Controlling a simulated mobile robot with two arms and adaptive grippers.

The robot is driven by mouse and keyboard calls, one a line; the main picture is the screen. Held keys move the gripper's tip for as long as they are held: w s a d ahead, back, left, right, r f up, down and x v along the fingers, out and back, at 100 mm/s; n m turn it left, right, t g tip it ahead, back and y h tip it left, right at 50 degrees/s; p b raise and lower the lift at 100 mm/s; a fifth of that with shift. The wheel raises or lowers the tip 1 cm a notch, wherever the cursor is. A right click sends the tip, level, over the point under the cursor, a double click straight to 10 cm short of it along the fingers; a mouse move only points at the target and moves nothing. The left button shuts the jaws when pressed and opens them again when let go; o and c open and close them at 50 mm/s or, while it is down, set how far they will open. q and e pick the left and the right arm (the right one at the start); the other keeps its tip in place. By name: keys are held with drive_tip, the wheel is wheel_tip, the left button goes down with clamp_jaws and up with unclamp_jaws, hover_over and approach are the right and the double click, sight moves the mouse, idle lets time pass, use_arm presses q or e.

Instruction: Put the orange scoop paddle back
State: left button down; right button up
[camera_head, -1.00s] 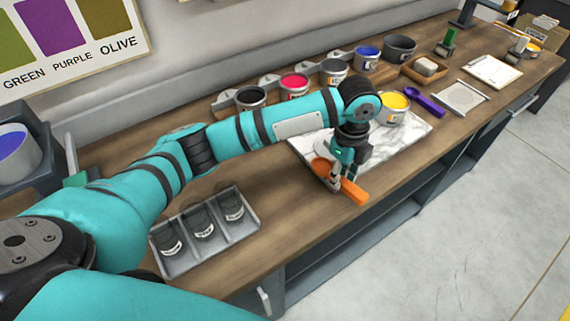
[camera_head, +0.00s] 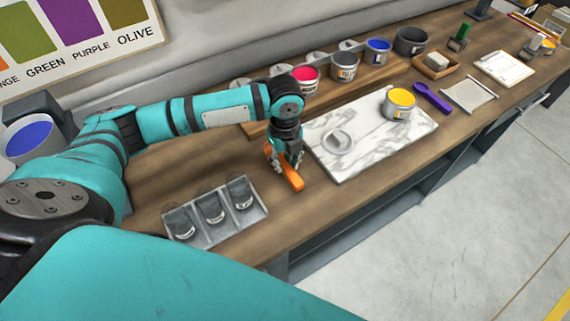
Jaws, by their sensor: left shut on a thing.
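My left gripper (camera_head: 284,160) is shut on the orange scoop paddle (camera_head: 293,178). It points down, just left of the white marble slab (camera_head: 345,170), over the bare wood of the bench. The orange handle sticks out toward the front of the bench; the scoop end is hidden by the gripper. I cannot tell whether the paddle touches the wood. A purple scoop paddle (camera_head: 432,98) lies to the right of the slab. My right gripper is not in view.
A grey tray (camera_head: 262,211) with three dark cups stands in front of my arm. On the slab are a yellow paint can (camera_head: 399,104) and a small pale round thing (camera_head: 338,141). Several paint cans, such as the red one (camera_head: 305,79), line the back.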

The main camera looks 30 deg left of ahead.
sight(285, 164)
use_arm(q)
wheel_tip(285, 164, down, 2)
drive_tip(key=shift+f+p, duration=0.2)
drive_tip(key=shift+p, duration=0.2)
drive_tip(key=shift+f, duration=0.4)
drive_tip(key=c, duration=1.1)
unclamp_jaws()
drive_tip(key=shift+f, duration=0.1)
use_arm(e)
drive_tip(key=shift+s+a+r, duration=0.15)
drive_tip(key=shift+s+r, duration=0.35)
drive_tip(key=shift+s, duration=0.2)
use_arm(q)
drive_tip(key=shift+r, duration=0.2)
wheel_tip(285, 164, up, 12)
drive_tip(key=b, duration=0.2)
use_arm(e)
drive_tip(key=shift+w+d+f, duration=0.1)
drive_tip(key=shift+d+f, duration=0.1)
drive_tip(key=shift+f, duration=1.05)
use_arm(q)
drive_tip(key=shift+f, duration=0.15)
